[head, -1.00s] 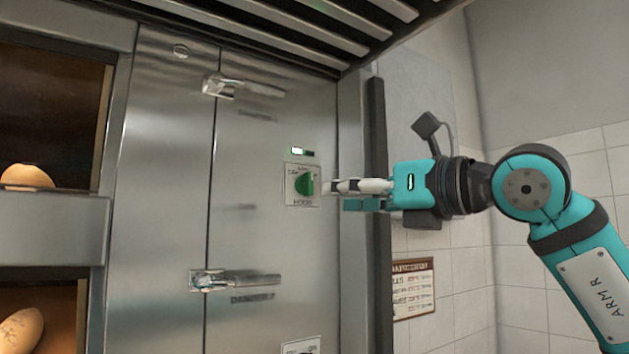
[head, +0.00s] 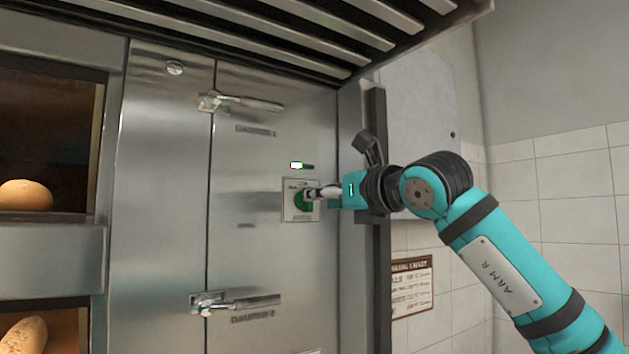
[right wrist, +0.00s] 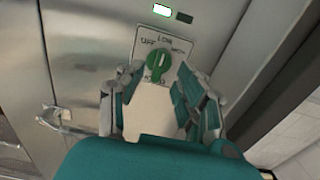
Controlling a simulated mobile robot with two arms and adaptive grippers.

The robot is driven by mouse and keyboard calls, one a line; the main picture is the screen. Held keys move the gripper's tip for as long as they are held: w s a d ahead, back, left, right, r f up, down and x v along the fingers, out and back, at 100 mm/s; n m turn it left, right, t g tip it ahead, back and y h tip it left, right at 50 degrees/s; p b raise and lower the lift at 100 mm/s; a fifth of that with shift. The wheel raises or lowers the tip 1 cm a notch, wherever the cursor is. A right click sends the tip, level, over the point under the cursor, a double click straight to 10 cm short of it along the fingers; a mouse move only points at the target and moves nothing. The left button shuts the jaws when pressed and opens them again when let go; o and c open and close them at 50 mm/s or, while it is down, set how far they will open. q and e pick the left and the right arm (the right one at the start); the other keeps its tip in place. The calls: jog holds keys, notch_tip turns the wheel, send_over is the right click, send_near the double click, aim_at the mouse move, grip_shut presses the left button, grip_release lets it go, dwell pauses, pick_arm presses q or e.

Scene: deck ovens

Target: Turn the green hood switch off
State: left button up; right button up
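The green hood switch (head: 301,199) is a round knob on a pale plate on the steel oven front. In the right wrist view the knob (right wrist: 157,66) sits below the printed words OFF at left and LOW at top; its ridge looks roughly upright. My right gripper (head: 318,192) is at the knob and covers part of it in the head view. In the right wrist view its fingers stand apart, one on either side of the knob, with gaps showing; contact cannot be made out. My left gripper is out of view.
A lit lamp (head: 296,165) is above the switch. Door handles stick out above (head: 240,103) and below (head: 235,303). A slatted hood (head: 300,40) overhangs. Bread (head: 25,195) lies in the oven at left. A notice (head: 411,286) hangs on the tiled wall.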

jog(key=p+x, duration=0.1)
jog(key=x, duration=0.2)
jog(key=shift+w+a, duration=0.15)
jog(key=shift+w, duration=0.1)
grip_shut()
